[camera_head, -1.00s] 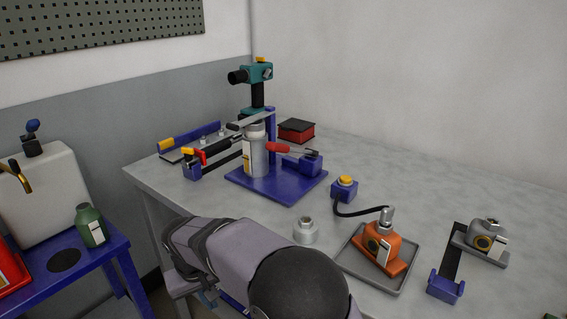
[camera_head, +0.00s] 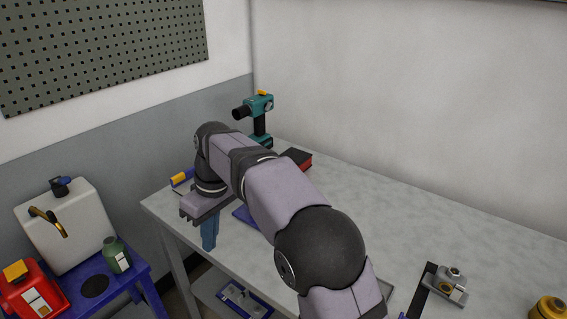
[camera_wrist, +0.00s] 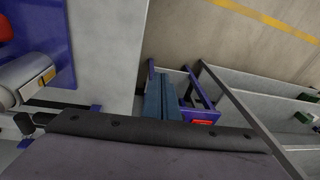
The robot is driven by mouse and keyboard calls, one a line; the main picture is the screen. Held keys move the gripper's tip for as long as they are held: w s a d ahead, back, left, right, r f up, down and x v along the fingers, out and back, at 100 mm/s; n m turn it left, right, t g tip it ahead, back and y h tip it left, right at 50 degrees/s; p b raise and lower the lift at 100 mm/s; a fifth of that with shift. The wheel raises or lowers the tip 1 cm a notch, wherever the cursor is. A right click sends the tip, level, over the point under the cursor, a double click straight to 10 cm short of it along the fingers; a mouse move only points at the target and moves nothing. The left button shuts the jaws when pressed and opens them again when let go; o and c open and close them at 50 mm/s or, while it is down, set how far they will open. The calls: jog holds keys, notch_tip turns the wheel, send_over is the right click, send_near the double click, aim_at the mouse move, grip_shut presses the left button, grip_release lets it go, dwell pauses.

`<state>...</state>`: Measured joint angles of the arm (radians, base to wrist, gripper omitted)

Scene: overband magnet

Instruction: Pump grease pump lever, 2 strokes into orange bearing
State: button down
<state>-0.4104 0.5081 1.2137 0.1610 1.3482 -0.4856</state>
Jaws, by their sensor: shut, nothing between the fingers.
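My gripper (camera_head: 209,243) points down at the table's front left edge with its blue fingers together and empty. The fingers also show in the wrist view (camera_wrist: 162,100), over the gap beside the table edge. The grease pump is hidden behind my arm in the head view. In the wrist view its pale cylinder (camera_wrist: 28,78) lies at the left on a blue base plate (camera_wrist: 50,25), apart from the fingers. A sliver of the base plate shows in the head view (camera_head: 243,216). I cannot make out the pump lever clearly. The orange bearing is hidden behind my arm.
A teal tool (camera_head: 259,112) stands at the back, near a dark red box (camera_head: 297,158). A grey part (camera_head: 451,285) is at the right. A blue side table (camera_head: 137,271) holds a green bottle (camera_head: 117,256). The back right tabletop is clear.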

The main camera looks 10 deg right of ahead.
jog(key=w+d+r+p, duration=0.5)
jog(key=d+r+p, duration=0.3)
jog(key=d, duration=0.3)
jog(key=w+d+r+t+y+p, duration=0.1)
jog(key=w+d+r+p, duration=0.4)
jog(key=d+r+p, duration=0.4)
jog(key=d+r, duration=0.2)
jog(key=d, duration=0.1)
jog(key=shift+m+y, duration=0.3)
jog(key=shift+m, duration=0.1)
jog(key=shift+w+a+f, duration=0.1)
jog(key=shift+f, duration=0.05)
jog(key=p+x, duration=0.1)
jog(key=x, duration=0.3)
jog(key=p+x, duration=0.2)
jog(key=x, duration=0.2)
jog(key=s+p+x, duration=0.1)
jog(key=x, duration=0.3)
jog(key=shift+a, duration=0.15)
jog(key=shift+s+a+f+p, duration=0.1)
jog(key=shift+f+p, duration=0.15)
jog(key=shift+f, duration=0.15)
jog(key=shift+s+a+f+p, duration=0.1)
jog(key=shift+f+p, duration=0.1)
jog(key=shift+f, duration=0.15)
